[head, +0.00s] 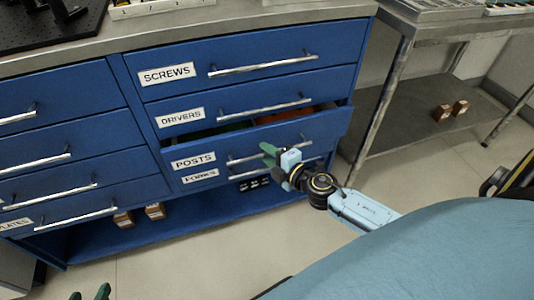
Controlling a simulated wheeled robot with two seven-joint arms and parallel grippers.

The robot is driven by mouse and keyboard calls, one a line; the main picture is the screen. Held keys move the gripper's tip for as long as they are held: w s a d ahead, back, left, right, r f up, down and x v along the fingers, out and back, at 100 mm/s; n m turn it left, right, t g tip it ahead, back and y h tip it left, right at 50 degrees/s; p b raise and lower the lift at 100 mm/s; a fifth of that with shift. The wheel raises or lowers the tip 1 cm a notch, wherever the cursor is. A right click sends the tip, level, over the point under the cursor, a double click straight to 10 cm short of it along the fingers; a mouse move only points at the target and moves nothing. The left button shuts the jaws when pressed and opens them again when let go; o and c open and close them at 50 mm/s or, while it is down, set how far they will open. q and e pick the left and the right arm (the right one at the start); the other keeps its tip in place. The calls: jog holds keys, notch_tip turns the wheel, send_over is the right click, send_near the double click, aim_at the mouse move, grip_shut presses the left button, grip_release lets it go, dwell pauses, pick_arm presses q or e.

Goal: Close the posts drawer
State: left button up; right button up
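The posts drawer (215,153) is a blue drawer with a white POSTS label, in the right column of the cabinet. It stands partly pulled out; a gap above its front shows green and orange contents. Its silver bar handle (243,158) runs along the front. My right gripper (270,155), with green fingers, is at the middle of this handle and hides part of it. I cannot tell whether its fingers touch or grip the bar. My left gripper (90,294) shows only two green fingertips, apart, at the bottom edge, away from the cabinet.
The screws drawer (240,72) and drivers drawer (230,108) above look shut. The forks drawer (200,176) is just below. An open blue shelf (110,237) below holds small boxes. A grey metal table (430,100) stands right. Floor in front is clear.

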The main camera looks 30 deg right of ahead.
jog(key=shift+w, duration=0.35)
pick_arm(q)
jog(key=shift+w+d+r, duration=0.15)
pick_arm(e)
grip_shut()
